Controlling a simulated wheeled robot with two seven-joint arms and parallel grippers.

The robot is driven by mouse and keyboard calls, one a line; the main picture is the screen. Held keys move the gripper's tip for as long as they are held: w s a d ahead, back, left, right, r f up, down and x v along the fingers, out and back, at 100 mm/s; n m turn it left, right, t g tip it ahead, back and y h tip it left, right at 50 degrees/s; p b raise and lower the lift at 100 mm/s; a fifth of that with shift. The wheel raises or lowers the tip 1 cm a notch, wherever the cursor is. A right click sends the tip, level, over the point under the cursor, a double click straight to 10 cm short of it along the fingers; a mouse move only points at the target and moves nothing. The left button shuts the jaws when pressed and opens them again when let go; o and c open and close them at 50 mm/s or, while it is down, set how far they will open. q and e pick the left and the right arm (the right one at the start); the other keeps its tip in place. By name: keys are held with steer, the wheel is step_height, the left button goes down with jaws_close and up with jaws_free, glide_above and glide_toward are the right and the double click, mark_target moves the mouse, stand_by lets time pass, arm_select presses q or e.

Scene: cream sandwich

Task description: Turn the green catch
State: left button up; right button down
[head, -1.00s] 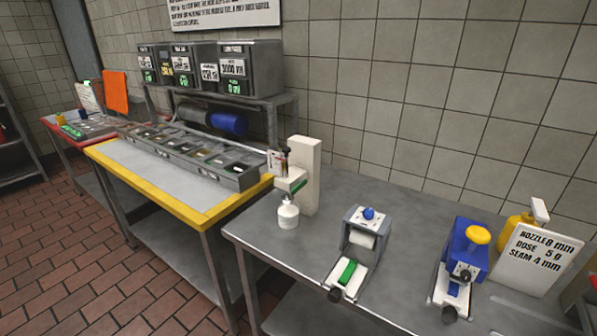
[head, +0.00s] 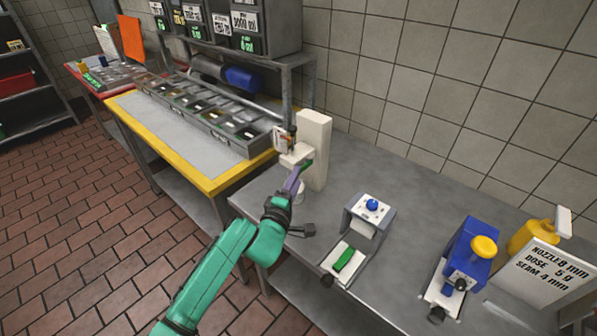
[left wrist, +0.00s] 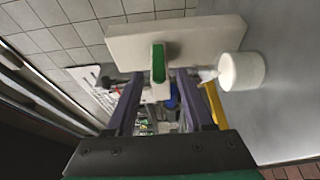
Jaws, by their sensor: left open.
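The green catch (head: 307,165) is a short green bar on the side of a white upright stand (head: 315,150). In the left wrist view the catch (left wrist: 158,63) lies between the two purple fingertips, with a gap on each side. My left gripper (head: 296,176) is open, reaching up to the catch from the front. It also shows in the left wrist view (left wrist: 157,78). Whether the fingers reach past the bar is hard to tell. A white bottle (left wrist: 242,71) stands beside the stand, partly hidden behind my gripper in the head view. My right gripper is out of view.
A white-and-grey device with a green bar (head: 344,259) and a blue device (head: 469,254) stand to the right. A sign (head: 540,275) is at far right. A yellow-edged table (head: 213,188) with bins is at left. The grey tabletop between stand and devices is clear.

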arm_select(q)
steer(key=shift+x, duration=1.2)
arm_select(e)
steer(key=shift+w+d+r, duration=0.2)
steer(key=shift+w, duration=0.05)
